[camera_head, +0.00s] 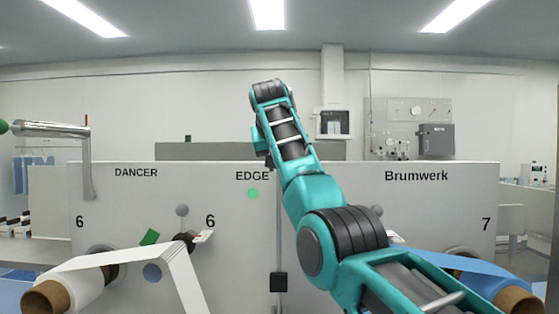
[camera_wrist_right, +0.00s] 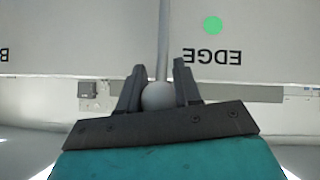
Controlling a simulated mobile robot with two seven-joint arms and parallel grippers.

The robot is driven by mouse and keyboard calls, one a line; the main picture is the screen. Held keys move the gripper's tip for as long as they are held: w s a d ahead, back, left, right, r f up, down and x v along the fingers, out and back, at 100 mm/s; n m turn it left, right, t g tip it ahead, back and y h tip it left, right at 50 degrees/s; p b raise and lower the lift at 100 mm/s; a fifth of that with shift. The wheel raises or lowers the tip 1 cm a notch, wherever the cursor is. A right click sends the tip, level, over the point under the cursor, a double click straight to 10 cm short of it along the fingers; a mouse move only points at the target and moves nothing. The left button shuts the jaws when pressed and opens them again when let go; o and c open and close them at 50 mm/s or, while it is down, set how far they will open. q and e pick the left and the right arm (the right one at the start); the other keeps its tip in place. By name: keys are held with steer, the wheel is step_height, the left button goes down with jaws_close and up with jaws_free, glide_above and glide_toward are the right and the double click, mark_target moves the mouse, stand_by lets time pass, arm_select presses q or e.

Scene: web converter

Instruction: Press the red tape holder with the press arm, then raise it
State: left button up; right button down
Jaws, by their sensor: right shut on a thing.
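My right arm reaches up across the middle of the head view, its wrist bent over at the top. In the right wrist view my right gripper (camera_wrist_right: 158,72) is shut on a round grey knob (camera_wrist_right: 159,97) at the end of a thin rod (camera_wrist_right: 163,40), which I take to be the press arm. In the head view the rod (camera_head: 278,215) runs upright in front of the panel, with a black block (camera_head: 278,282) lower down. The knob is hidden there behind my wrist. I cannot make out the red tape holder in either view. My left gripper is not in view.
A white panel (camera_head: 120,205) lettered DANCER, EDGE and Brumwerk stands close ahead. A white web roll (camera_head: 75,287) is at the lower left, and a blue web (camera_head: 462,268) with a brown core (camera_head: 518,300) at the lower right. A metal roller (camera_head: 50,130) juts in at the left.

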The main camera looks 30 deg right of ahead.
steer(key=c, duration=1.2)
jaws_free()
steer(key=shift+w+a+f, duration=0.1)
steer(key=shift+f, duration=0.45)
steer(key=shift+c, duration=0.2)
steer(key=o, duration=0.4)
steer(key=shift+w, duration=0.2)
steer(key=shift+s+r, duration=0.1)
steer(key=shift+r, duration=0.1)
steer(key=shift+s+a+r, duration=0.1)
steer(key=shift+s+r, duration=0.1)
steer(key=shift+r, duration=0.05)
steer(key=b+v, duration=0.1)
steer(key=v, duration=1.1)
steer(key=shift+r+b, duration=0.1)
steer(key=shift+b, duration=0.25)
